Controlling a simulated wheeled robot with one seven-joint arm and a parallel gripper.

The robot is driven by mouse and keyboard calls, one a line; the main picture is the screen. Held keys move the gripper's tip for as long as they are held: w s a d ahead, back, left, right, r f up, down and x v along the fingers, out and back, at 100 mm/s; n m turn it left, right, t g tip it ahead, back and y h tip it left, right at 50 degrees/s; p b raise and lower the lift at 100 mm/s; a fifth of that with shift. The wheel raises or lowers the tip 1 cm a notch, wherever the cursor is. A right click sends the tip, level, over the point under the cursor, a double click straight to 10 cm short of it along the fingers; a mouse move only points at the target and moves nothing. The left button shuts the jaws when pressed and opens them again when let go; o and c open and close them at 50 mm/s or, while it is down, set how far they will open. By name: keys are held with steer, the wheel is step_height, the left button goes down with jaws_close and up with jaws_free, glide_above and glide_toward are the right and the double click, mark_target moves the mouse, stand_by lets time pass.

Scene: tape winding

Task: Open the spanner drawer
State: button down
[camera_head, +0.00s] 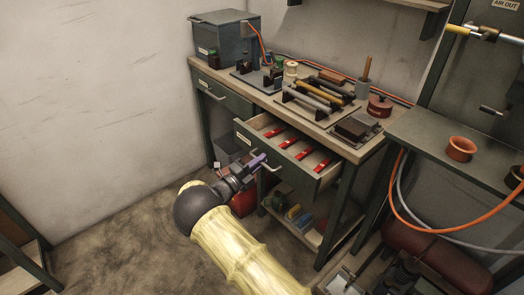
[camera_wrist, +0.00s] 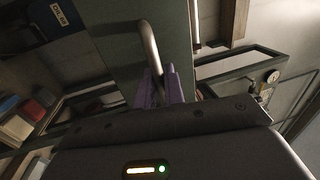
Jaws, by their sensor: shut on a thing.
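A drawer (camera_head: 298,167) under the workbench is pulled out, with several red things lying in it; its label is too small to read. My gripper (camera_head: 262,159) is at the left part of the drawer's front, with its purple fingers shut on the bar handle (camera_head: 272,167). In the wrist view the purple fingertips (camera_wrist: 161,86) close around the lower end of the curved metal handle (camera_wrist: 150,45). The green drawer front (camera_wrist: 120,48) stands behind it. The fingers hide the gripped part of the handle.
A second drawer (camera_head: 222,95) to the left is shut. The bench top (camera_head: 325,128) holds tools, rollers and a grey box (camera_head: 225,38). A red bin (camera_head: 243,203) stands below, near my gripper. A side table with an orange pot (camera_head: 461,149) is at right. The floor at left is clear.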

steer(key=r+p+v, duration=0.1)
steer(key=p+v, duration=0.1)
steer(key=v, duration=0.6)
steer(key=shift+s, duration=0.35)
steer(key=shift+r, duration=0.15)
steer(key=c, duration=1.9)
jaws_free()
steer(key=shift+d+r, duration=0.1)
steer(key=v, duration=1.7)
steer(key=shift+s+a, duration=0.15)
steer(key=shift+a, duration=0.2)
